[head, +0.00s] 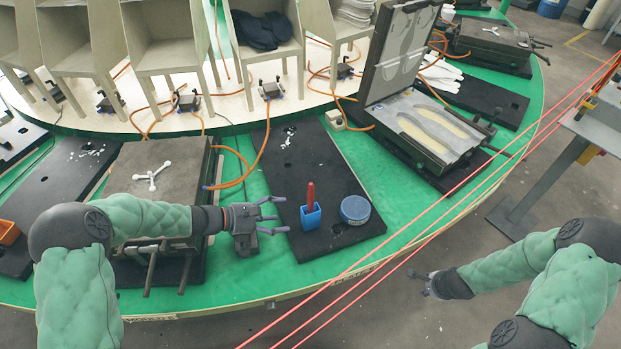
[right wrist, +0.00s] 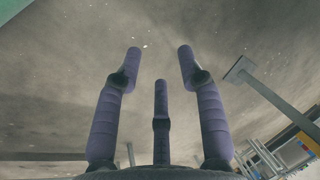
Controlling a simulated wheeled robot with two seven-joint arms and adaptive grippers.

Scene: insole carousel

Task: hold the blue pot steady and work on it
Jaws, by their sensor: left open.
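The blue pot (head: 311,218) is a small square blue cup standing upright on a black board (head: 325,165), with a red-handled tool (head: 311,194) standing in it. A round blue tin (head: 355,209) is just right of it on the same board. My left gripper (head: 279,215) is open and empty, its fingers pointing right at the pot, a short gap from it. My right gripper (head: 428,279) hangs over the floor off the table's edge, away from the pot. In the right wrist view its fingers (right wrist: 160,70) are spread, with nothing between them.
An open mould (head: 420,124) with insole shapes stands at the back right. A closed mould (head: 155,178) with a white three-armed handle lies under my left arm. Orange hoses (head: 262,160) run across the green table (head: 405,207). Red lines (head: 390,258) cross the view between table and right arm.

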